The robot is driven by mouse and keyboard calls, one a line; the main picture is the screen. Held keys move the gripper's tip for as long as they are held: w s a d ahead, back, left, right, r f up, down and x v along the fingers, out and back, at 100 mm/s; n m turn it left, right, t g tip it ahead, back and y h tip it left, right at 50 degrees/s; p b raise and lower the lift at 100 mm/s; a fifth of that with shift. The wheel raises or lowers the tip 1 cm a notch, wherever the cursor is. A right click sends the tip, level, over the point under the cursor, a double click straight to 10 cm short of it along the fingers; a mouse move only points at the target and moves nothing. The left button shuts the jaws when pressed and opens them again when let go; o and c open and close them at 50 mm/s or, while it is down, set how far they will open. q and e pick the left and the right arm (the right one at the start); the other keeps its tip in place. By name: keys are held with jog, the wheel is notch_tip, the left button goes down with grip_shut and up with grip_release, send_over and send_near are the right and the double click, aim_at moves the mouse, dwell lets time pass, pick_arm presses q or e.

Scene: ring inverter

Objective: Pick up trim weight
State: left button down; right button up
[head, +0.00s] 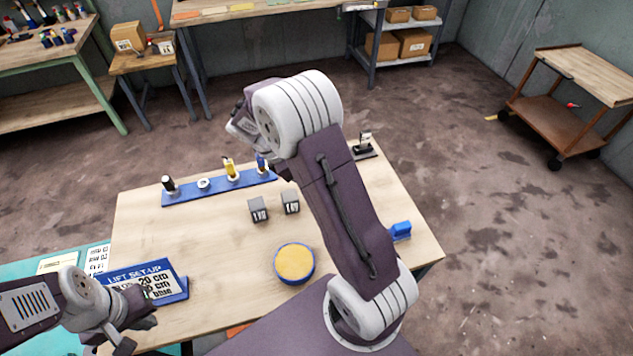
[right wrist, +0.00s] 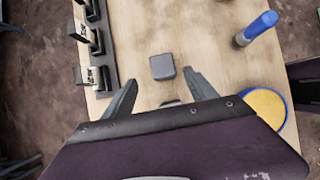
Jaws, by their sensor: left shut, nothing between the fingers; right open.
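A plain grey block (right wrist: 162,66), which looks like the trim weight, sits on the wooden table in the right wrist view. My right gripper (right wrist: 160,82) is open and empty, with the block just beyond its fingertips, roughly between their lines. In the head view my right arm hides this block and most of that gripper. Two labelled grey cubes (head: 258,209) (head: 290,202) stand mid-table in the head view. My left gripper (head: 147,322) is shut and empty at the table's front left, by the blue lift set-up sign (head: 172,282).
A yellow disc with blue rim (head: 294,263) lies near the front. A blue strip (head: 220,188) with several upright pieces stands at the back left. A dark rack (right wrist: 97,45) with labelled pieces runs along the table edge.

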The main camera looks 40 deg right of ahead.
jog(key=x, duration=0.8)
jog(key=shift+s+a+f, duration=0.2)
jog(key=shift+s+f, duration=0.1)
jog(key=shift+s, duration=0.05)
jog(key=shift+w+d+f, duration=0.1)
jog(key=shift+d+f, duration=0.1)
jog(key=shift+f, duration=0.05)
jog(key=shift+r, duration=0.15)
grip_shut()
